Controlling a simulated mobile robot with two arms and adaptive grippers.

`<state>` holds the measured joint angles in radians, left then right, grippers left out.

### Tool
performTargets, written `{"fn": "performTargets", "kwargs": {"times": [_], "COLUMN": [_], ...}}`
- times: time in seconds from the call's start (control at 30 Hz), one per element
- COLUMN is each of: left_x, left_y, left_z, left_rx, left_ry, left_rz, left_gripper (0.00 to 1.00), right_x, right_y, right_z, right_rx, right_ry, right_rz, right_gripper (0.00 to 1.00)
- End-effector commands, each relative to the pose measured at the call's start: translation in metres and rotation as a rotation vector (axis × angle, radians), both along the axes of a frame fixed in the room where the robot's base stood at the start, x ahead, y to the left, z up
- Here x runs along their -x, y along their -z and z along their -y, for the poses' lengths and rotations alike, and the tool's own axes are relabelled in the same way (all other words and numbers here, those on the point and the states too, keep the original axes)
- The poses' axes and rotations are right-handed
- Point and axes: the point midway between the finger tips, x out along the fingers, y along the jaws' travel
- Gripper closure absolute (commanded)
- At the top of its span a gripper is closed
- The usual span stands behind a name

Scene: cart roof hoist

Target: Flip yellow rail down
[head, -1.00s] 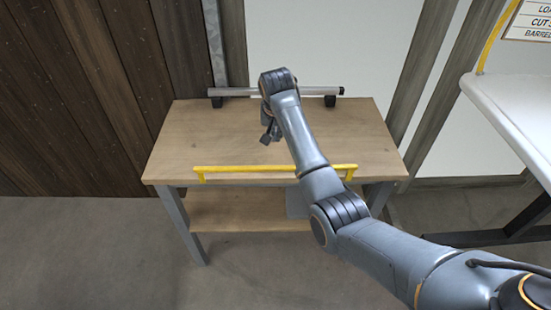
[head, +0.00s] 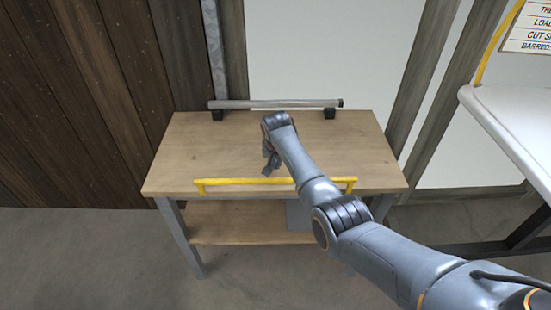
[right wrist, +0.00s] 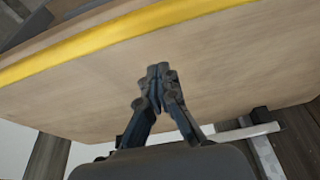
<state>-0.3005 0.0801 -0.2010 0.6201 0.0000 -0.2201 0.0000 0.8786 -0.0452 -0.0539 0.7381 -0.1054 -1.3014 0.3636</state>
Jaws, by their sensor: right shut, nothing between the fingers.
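The yellow rail (head: 240,182) runs along the front edge of the wooden workbench (head: 215,150). It stands up above the edge on a short leg at each end. My right gripper (head: 268,172) points down over the bench top, just behind the rail near its middle. In the right wrist view the gripper (right wrist: 158,72) has its fingertips together with nothing between them. The rail (right wrist: 120,32) crosses that view beyond the fingertips, with a gap visible in the picture. My forearm passes over the right part of the rail in the head view. My left gripper is not in view.
A grey bar (head: 270,104) on two black blocks lies along the back of the bench. A lower shelf (head: 235,225) is under the top. A white table (head: 510,115) with a yellow frame and a sign stands at the right. The bench top is otherwise clear.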

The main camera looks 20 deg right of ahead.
Motion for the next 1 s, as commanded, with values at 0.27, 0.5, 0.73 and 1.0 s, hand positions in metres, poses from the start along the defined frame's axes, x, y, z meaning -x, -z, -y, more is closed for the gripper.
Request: {"fn": "performTargets", "kwargs": {"times": [0.27,0.5,0.73,1.0], "left_x": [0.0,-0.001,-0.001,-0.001], "left_y": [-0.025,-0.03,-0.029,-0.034], "left_z": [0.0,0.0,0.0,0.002], "left_rx": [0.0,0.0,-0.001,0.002], "left_ry": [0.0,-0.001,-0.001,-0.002], "left_rz": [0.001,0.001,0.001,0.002], "left_gripper": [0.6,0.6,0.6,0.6], "right_x": [0.027,0.038,0.038,0.037], "right_y": [-0.004,-0.002,-0.002,-0.003], "right_z": [-0.008,-0.011,-0.011,-0.002], "right_rx": [-0.001,0.0,0.0,0.004], "right_ry": [0.0,0.0,0.0,0.001], "right_rz": [-0.001,-0.001,-0.001,0.02], "right_gripper": [1.0,1.0,1.0,1.0]}}
